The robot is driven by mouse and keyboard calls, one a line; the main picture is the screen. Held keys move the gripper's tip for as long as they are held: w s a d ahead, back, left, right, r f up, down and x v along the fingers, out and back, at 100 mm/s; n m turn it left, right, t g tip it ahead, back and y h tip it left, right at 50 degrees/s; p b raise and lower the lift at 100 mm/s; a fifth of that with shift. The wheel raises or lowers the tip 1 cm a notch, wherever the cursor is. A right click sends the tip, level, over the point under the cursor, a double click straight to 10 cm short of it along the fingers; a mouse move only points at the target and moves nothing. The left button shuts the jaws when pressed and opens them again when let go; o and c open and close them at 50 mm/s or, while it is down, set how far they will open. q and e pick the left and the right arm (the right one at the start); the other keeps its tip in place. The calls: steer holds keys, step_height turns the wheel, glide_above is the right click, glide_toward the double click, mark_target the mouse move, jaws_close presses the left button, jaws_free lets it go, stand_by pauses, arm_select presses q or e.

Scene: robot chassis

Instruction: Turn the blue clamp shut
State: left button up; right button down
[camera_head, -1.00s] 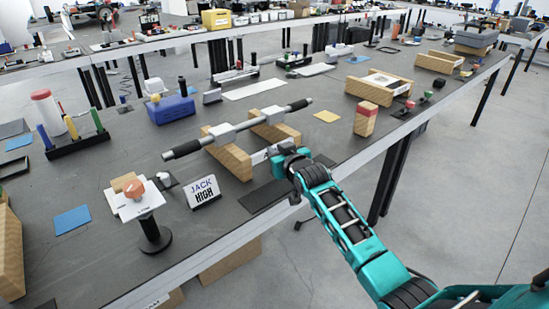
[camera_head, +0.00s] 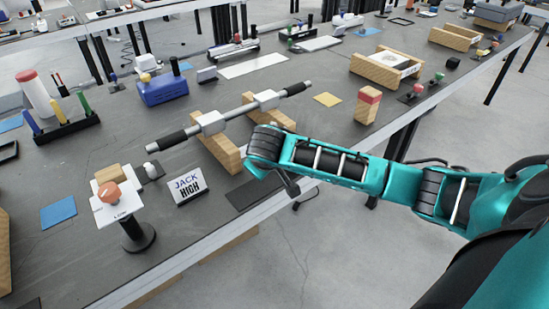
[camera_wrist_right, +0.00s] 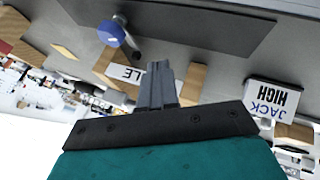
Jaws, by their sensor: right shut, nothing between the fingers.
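The blue clamp (camera_wrist_right: 111,33) shows in the right wrist view as a round blue knob with a pale top, upper left of my fingertips. It looks apart from them, and I cannot tell how far it is turned. My right gripper (camera_wrist_right: 157,70) is shut and empty, its two grey fingers together, near a white label ending in "LE" and the wooden blocks. In the head view my right arm covers that area, hiding the clamp and fingertips. My left gripper is in neither view.
A bar with black grips (camera_head: 228,115) rests across wooden blocks (camera_head: 218,145). A dark mat (camera_head: 256,192) lies near the table's front edge.

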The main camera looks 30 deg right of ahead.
mark_target(268, 177)
steer(key=b+x, duration=0.1)
steer(key=x, duration=0.7)
steer(key=shift+w+f+b, duration=0.15)
steer(key=shift+f+b, duration=0.05)
steer(key=shift+b, duration=0.1)
steer(key=d, duration=0.2)
steer(key=w+d, duration=0.1)
steer(key=d, duration=0.1)
steer(key=shift+w, duration=0.2)
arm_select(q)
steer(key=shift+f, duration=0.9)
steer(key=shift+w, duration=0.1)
arm_select(e)
steer(key=shift+a, duration=0.1)
